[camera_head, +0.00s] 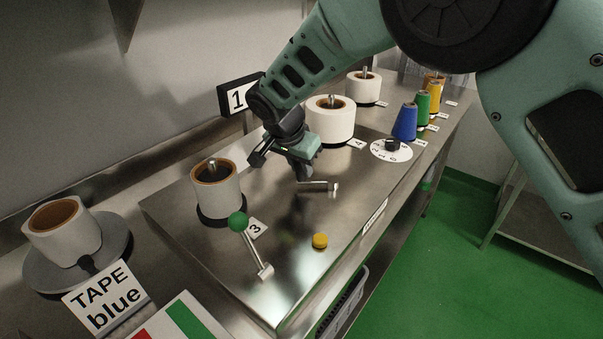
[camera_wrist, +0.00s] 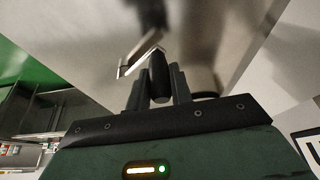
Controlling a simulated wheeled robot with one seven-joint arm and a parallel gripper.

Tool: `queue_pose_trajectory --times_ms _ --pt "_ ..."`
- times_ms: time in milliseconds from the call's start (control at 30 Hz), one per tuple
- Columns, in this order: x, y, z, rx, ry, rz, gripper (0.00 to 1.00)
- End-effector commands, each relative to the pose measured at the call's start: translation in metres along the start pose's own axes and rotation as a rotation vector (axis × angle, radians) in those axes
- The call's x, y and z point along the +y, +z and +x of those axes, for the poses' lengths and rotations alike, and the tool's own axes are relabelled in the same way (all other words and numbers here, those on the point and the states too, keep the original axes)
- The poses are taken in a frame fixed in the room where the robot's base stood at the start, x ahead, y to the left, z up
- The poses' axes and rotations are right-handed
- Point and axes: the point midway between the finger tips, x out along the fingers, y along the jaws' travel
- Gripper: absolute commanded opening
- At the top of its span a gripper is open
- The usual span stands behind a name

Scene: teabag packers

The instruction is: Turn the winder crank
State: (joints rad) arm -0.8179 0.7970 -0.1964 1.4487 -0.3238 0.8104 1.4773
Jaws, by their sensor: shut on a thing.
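The winder crank (camera_head: 318,185) is a short metal arm on the steel bench top in the head view, just below my gripper (camera_head: 298,168). In the wrist view the crank arm (camera_wrist: 138,54) leads to a dark cylindrical handle (camera_wrist: 160,76). The handle stands between the two fingers of my gripper (camera_wrist: 157,88), which is shut on it. In the head view my gripper hides the handle.
A lever with a green knob (camera_head: 238,222) and a yellow button (camera_head: 320,240) are nearer the front. White rolls on spindles (camera_head: 218,188) (camera_head: 330,122) stand close by. A numbered dial (camera_head: 391,150) and blue, green and yellow cones (camera_head: 405,124) are to the right.

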Motion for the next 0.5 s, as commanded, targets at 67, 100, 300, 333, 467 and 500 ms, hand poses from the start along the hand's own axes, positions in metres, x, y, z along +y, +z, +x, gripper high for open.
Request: queue_pose_trajectory --times_ms 67,100,300,333,467,500 --pt "-0.0024 -0.0024 0.0007 0.003 0.01 0.029 0.0" --pt "-0.0032 -0.0033 0.0009 0.002 0.014 0.041 0.0" --pt "-0.0045 -0.006 0.0014 0.002 0.03 0.08 0.0" --pt "-0.0046 -0.0063 0.0013 0.002 0.031 0.082 0.0" --pt "-0.0047 -0.0069 0.0012 0.002 0.032 0.088 0.0" --pt "-0.0047 -0.0069 0.0012 0.002 0.032 0.088 0.0"
